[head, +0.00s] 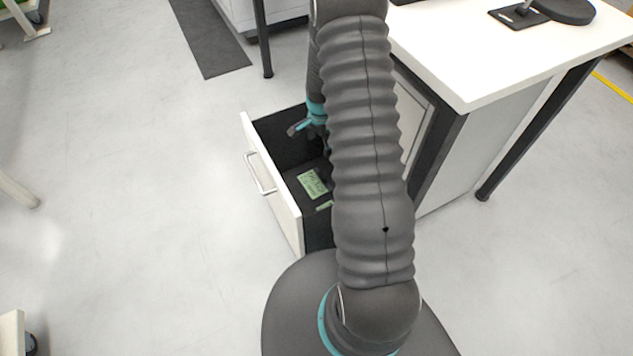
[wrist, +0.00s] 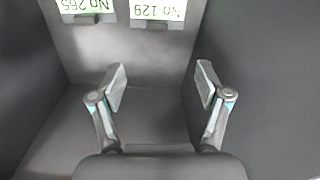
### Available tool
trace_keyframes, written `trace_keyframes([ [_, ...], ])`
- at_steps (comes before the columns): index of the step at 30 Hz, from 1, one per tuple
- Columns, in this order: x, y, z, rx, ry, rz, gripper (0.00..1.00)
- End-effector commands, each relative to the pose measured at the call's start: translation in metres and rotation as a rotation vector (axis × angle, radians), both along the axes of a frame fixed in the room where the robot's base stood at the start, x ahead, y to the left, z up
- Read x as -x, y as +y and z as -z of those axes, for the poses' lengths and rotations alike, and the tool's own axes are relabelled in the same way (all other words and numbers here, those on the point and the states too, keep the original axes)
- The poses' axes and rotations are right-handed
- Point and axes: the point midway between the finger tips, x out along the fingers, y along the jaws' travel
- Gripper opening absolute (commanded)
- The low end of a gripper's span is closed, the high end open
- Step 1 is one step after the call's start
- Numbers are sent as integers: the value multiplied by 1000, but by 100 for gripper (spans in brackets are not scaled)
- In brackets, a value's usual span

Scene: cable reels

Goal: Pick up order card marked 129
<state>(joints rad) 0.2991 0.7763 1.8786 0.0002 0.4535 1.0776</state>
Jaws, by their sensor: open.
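The order card marked 129 (wrist: 158,9) is pale green and reads upside down at the top edge of the wrist view, partly cut off. It sits in a dark holder inside the open drawer (head: 270,197). A similar card marked 265 (wrist: 84,5) is to its left. My gripper (wrist: 160,82) is open and empty, its fingers apart and below card 129 in the picture. In the head view one finger shows inside the drawer; my arm hides the rest. A green card (head: 312,184) shows there, its number unreadable.
The drawer's dark walls stand close on both sides of my gripper. Its white front with a handle (head: 260,173) faces left. A white-topped desk (head: 480,60) is at the right. The floor to the left is mostly clear.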

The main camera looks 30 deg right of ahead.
Motion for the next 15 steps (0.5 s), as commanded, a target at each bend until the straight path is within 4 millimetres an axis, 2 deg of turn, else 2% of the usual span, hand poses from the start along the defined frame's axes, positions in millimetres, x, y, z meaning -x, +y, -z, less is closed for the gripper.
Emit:
trace_keyframes([
  [1,2,-3,18,-4,13,27,76],
  [3,3,-7,33,-7,20,59,76],
  [11,5,-11,65,-12,33,103,76],
  [15,6,-10,89,-12,35,102,76],
])
